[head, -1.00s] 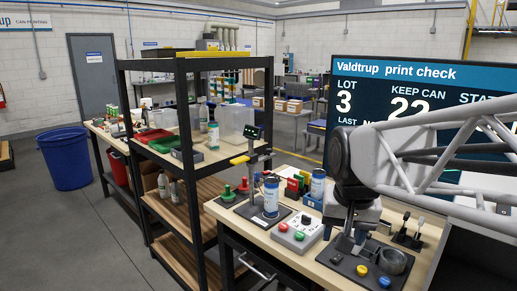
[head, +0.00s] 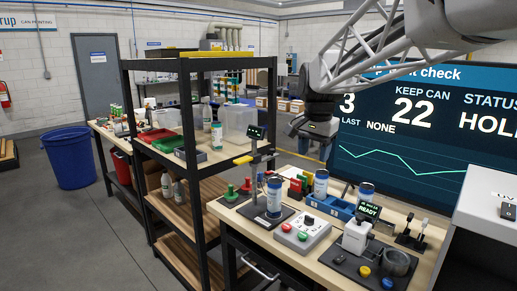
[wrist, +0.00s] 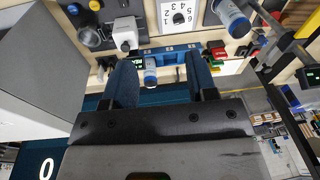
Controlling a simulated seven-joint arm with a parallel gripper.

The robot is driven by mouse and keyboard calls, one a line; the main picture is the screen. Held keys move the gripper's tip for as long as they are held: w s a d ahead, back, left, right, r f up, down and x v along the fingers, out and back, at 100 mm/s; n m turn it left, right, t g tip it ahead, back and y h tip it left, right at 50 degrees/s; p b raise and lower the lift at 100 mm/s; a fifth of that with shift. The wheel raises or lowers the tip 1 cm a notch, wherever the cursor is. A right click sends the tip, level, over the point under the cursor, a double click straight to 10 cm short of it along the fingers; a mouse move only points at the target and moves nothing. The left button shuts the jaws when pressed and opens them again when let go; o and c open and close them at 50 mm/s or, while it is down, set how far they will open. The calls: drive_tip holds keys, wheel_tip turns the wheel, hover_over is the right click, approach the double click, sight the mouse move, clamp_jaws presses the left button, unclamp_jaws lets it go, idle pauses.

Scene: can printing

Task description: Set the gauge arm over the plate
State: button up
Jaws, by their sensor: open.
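The gauge stand has an upright post (head: 254,170) with a small dark display (head: 256,133) on top. Its gauge arm (head: 243,160), with a yellow end, points left toward the shelf rack. The dark plate (head: 259,220) lies at the stand's foot, and a blue and white can (head: 273,196) stands upright on it. The yellow end is left of the can, not above it. My gripper (head: 312,145) hangs high to the right of the stand, apart from everything. In the wrist view my gripper (wrist: 160,60) has its two dark fingers spread, with nothing between them.
A button box (head: 300,232), a blue can rack (head: 336,206) and a white device reading READY (head: 357,236) stand on the bench. The shelf rack (head: 200,62) stands close on the left. A big screen (head: 420,120) is behind, a grey cabinet (head: 490,215) at the right.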

drive_tip(key=w+a+f+m, duration=0.2)
drive_tip(key=w+m, duration=0.1)
drive_tip(key=w, duration=1)
drive_tip(key=w+a+f+m+g, duration=0.1)
drive_tip(key=w+a+f+m, duration=0.1)
drive_tip(key=w, duration=1.2)
drive_tip(key=w+a+f+m, duration=0.2)
drive_tip(key=w+m, duration=0.3)
drive_tip(key=w, duration=0.9)
drive_tip(key=shift+a+f+g, duration=0.15)
drive_tip(key=shift+a+g, duration=0.15)
drive_tip(key=shift+a, duration=0.4)
drive_tip(key=shift+w+a+f, duration=0.15)
drive_tip(key=shift+w+f, duration=0.1)
drive_tip(key=shift+w, duration=0.2)
drive_tip(key=shift+f, duration=0.1)
drive_tip(key=shift+f, duration=3.8)
clamp_jaws()
